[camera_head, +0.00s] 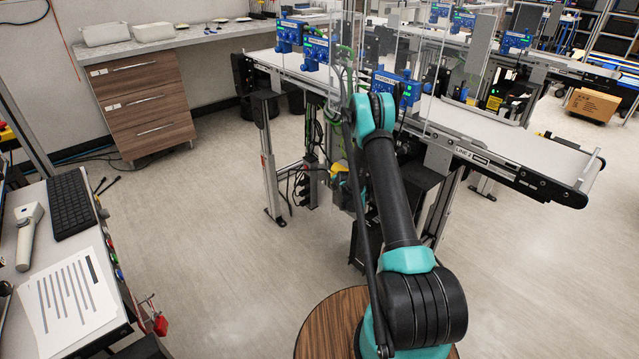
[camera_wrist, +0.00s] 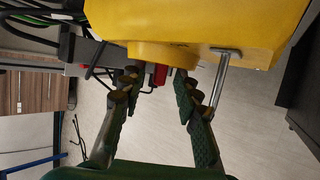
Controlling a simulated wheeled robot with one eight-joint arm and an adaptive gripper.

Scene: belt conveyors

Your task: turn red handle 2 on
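In the wrist view a yellow box (camera_wrist: 220,25) with a round yellow collar (camera_wrist: 160,54) and a metal rod fills the top. A small red part (camera_wrist: 161,73), possibly the red handle, shows just below the collar; its number and turn position cannot be made out. My gripper (camera_wrist: 156,84) is open, its two green fingers apart on either side of the red part, with no clear contact. In the head view the yellow box (camera_head: 340,172) shows only in part under the conveyor; my arm hides the handle and most of my gripper.
The conveyor marked LINE 2 (camera_head: 472,154) runs above the box, with clear guards and blue devices (camera_head: 397,88). Metal legs (camera_head: 268,175) and cables stand close by. A desk (camera_head: 110,250) is at left and a drawer cabinet (camera_head: 145,100) behind. The floor between is free.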

